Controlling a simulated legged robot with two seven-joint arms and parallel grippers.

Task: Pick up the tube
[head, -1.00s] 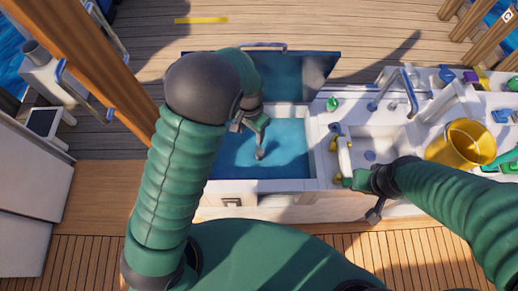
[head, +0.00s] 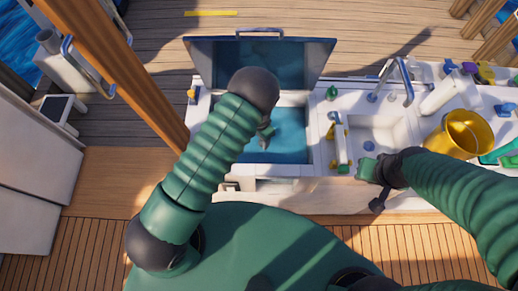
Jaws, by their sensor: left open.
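I cannot tell any object for sure as the tube. A white cylinder (head: 437,97) lies at the right of the counter, and a white bar-like piece with yellow parts (head: 341,145) stands at the left edge of the sink. My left gripper (head: 266,140) is open over the blue-floored hatch opening (head: 290,142). My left arm hides part of that opening, and nothing shows clearly between the fingers. My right gripper (head: 367,168) is at the counter's front edge, right of the white piece. Its fingers are too small to read.
The hatch lid (head: 290,63) stands raised behind the opening. A sink (head: 382,135) with a tap (head: 404,78) and a yellow bucket (head: 461,133) are to the right. A wooden post (head: 118,78) rises at the left. Open deck lies behind the lid.

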